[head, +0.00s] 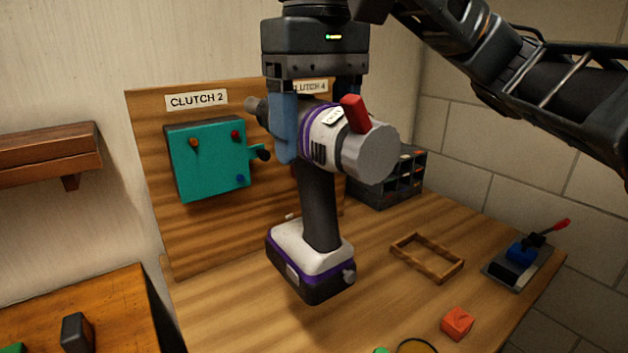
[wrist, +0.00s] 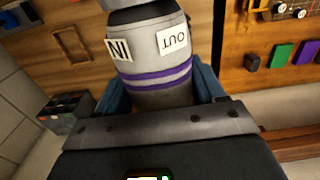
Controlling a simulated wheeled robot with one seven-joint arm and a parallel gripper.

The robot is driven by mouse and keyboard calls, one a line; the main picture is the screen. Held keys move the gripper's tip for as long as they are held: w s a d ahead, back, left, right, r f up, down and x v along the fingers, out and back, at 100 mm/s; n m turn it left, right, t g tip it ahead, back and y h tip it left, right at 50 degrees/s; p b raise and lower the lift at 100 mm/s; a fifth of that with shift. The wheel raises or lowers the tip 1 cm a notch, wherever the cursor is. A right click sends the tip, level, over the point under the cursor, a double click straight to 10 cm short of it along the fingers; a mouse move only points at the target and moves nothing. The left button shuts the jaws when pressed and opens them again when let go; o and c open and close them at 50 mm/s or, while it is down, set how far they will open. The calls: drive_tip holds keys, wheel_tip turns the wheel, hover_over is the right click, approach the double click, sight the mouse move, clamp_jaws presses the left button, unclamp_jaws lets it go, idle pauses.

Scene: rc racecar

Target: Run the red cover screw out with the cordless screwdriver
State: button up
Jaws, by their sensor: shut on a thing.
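My gripper (head: 318,128) is shut on the cordless screwdriver (head: 320,205), its blue fingers around the grey and purple body. The screwdriver hangs upright above the bench, its battery base low and its nose towards the board at left. A red lever (head: 355,113) sticks up on its body. The wrist view shows the screwdriver body (wrist: 150,60) with an IN label (wrist: 119,48) and an OUT label (wrist: 173,41). The teal cover (head: 208,165) is on the upright board, with a red screw (head: 236,134) at its upper right. The nose is apart from that screw.
The wooden board (head: 150,225) carries a CLUTCH 2 sign (head: 196,100) and a partly hidden CLUTCH 4 sign (head: 311,86). An orange screw (head: 194,142) and a blue one (head: 240,179) are on the cover. A wooden frame (head: 427,258) and orange block (head: 457,323) lie on the bench.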

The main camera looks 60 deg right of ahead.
sight(317, 186)
drive_tip(key=shift+s+a+f, duration=0.1)
drive_tip(key=shift+f, duration=0.2)
drive_tip(key=shift+f+b, duration=2.3)
drive_tip(key=shift+f, duration=0.7)
drive_tip(key=shift+w+d+b, duration=0.35)
drive_tip(key=shift+w, duration=0.5)
drive_tip(key=shift+w+d+b, duration=0.3)
drive_tip(key=shift+w+d, duration=0.1)
drive_tip(key=shift+w, duration=0.5)
drive_tip(key=shift+w+d+b, duration=0.35)
drive_tip(key=shift+w, duration=0.5)
drive_tip(key=shift+w+r, duration=0.1)
drive_tip(key=shift+w, duration=0.1)
drive_tip(key=shift+w+d+p, duration=0.35)
drive_tip(key=shift+w+p, duration=0.05)
drive_tip(key=shift+w, duration=0.3)
drive_tip(key=shift+p, duration=0.8)
